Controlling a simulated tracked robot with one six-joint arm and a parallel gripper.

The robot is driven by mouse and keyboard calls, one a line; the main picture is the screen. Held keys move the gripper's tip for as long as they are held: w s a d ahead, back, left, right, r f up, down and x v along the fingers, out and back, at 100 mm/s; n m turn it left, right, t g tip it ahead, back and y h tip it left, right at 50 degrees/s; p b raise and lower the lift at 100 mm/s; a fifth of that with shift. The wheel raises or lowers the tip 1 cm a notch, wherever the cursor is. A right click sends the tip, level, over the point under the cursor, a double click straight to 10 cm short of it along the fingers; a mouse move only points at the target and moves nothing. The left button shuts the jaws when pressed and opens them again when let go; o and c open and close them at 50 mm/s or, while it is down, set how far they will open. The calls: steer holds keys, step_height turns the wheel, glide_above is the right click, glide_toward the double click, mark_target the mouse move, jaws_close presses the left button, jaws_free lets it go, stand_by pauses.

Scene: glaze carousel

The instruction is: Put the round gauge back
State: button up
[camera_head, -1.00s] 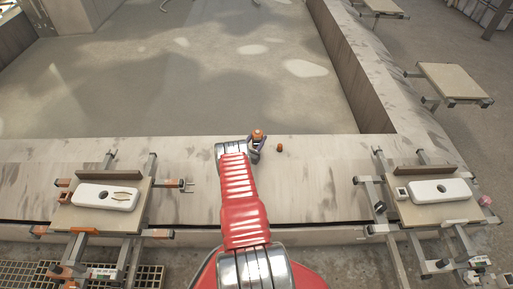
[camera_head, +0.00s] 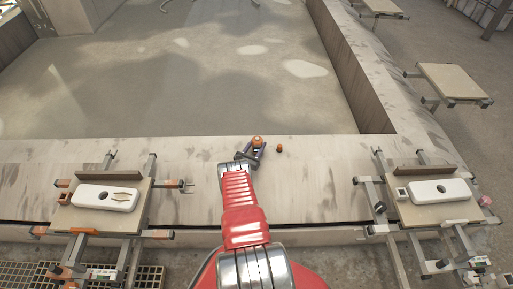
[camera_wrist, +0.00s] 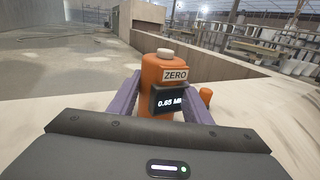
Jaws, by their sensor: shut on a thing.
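The round gauge (camera_wrist: 164,72) is an orange upright body with a pale cap, a ZERO label and a small dark display reading about 0.65. In the head view the gauge (camera_head: 257,141) is a small orange shape at the end of my red arm, over the pale ledge. My gripper (camera_wrist: 162,108) has its two purple fingers on either side of the gauge and is shut on it. In the head view my gripper (camera_head: 254,150) is small. I cannot tell whether the gauge touches the ledge.
A small orange piece (camera_head: 279,148) stands on the ledge (camera_head: 310,180), just right of the gauge; the wrist view shows it too (camera_wrist: 206,96). Work stands with white blocks are at left (camera_head: 105,197) and right (camera_head: 440,190). Beyond the ledge lies a sunken basin (camera_head: 200,90).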

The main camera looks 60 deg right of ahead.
steer(key=shift+f, duration=0.35)
steer(key=shift+f, duration=0.1)
steer(key=o, duration=1.1)
steer(key=shift+a, duration=0.1)
steer(key=shift+a, duration=5.95)
